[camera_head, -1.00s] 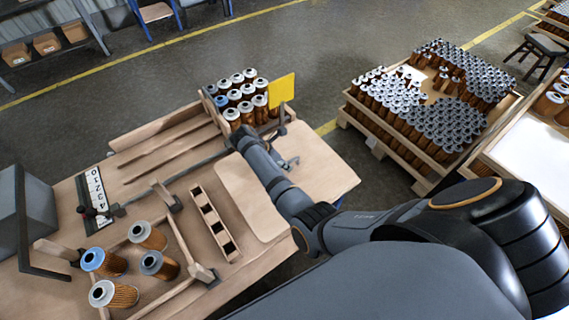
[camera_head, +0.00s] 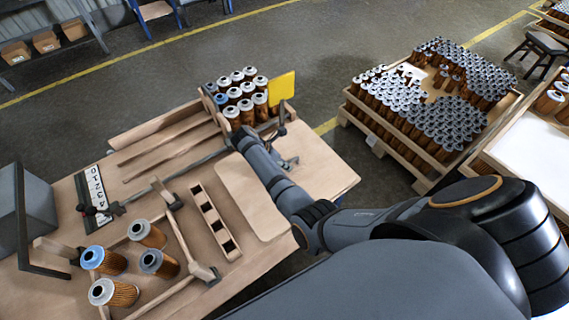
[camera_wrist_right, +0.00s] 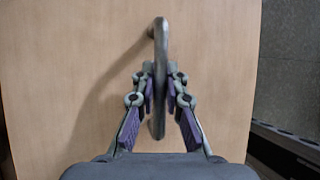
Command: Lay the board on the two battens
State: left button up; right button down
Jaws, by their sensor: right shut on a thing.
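The board (camera_head: 240,190) is a pale, flat panel with rounded corners at the right end of the workbench. A grey upright bar handle (camera_wrist_right: 160,40) stands on it in the right wrist view. My right gripper (camera_wrist_right: 159,90) is shut on this handle. In the head view my right arm covers part of the board. I cannot tell whether the board rests on the bench or is slightly raised. Two thin wooden battens (camera_head: 165,138) lie side by side on the bench, left of the board. My left gripper is not in view.
Several filters (camera_head: 240,95) stand at the bench's back beside a yellow panel (camera_head: 281,88). More filters (camera_head: 150,262) are at front left. A slotted wooden strip (camera_head: 214,222) lies between them and the board. A loaded pallet (camera_head: 385,150) stands on the floor to the right.

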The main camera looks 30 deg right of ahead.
jog(key=shift+f+b, duration=0.3)
jog(key=shift+f, duration=0.5)
jog(key=c, duration=1.4)
grip_release()
jog(key=shift+o, duration=0.4)
notch_tip(320, 180, up, 10)
